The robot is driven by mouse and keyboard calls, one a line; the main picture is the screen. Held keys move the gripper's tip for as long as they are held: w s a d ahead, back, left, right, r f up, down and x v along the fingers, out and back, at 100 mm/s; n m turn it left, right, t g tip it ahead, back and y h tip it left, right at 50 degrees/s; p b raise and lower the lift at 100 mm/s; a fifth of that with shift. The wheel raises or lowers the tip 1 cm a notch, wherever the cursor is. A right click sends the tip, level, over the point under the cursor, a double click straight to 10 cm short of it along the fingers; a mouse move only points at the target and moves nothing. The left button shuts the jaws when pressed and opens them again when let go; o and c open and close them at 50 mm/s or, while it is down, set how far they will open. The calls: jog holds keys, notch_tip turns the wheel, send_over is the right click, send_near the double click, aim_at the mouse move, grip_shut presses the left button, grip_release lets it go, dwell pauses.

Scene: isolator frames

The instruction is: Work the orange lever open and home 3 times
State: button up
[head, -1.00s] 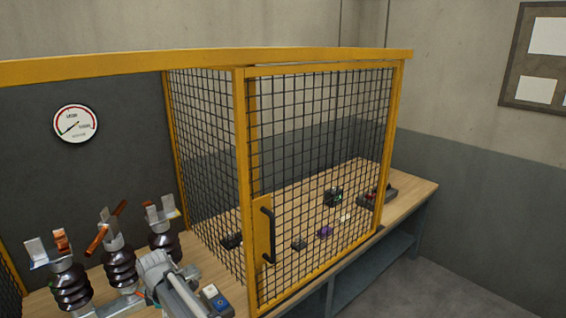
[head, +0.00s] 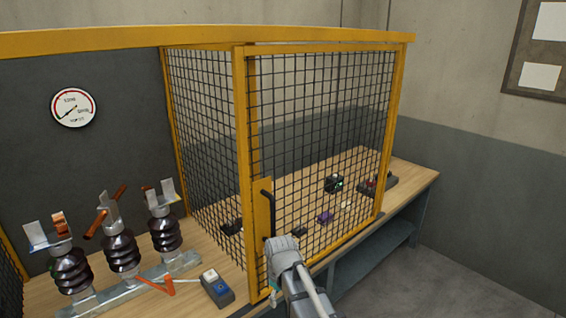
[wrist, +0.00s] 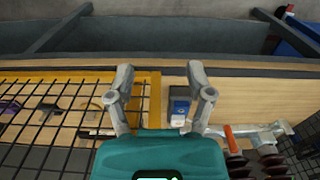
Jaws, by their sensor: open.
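The orange lever (head: 168,284) sits at the front of the grey metal base (head: 130,292) under the brown insulators (head: 120,252), in the left bay. One limb slants up to the left and another runs right, toward the switch box. In the wrist view the lever (wrist: 230,136) shows right of my fingers, partly cut by other parts. My gripper (wrist: 160,74) is open, with nothing between its fingers. In the head view my arm stands in front of the yellow mesh door, right of the lever and apart from it; the fingers cannot be made out there.
A box with blue and white buttons (head: 217,287) stands right of the lever; it also shows in the wrist view (wrist: 180,105). The yellow mesh door (head: 320,150) with a black handle (head: 267,212) is shut in front of small objects on the bench. A gauge (head: 73,107) hangs behind.

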jog(key=s+d+f+m, duration=0.1)
jog(key=s+d+m, duration=0.2)
jog(key=d, duration=0.6)
jog(key=s+d+m+b, duration=0.1)
jog(key=s+d+m, duration=0.3)
jog(key=d+m, duration=0.2)
jog(key=d, duration=0.2)
jog(key=shift+d+f, duration=0.35)
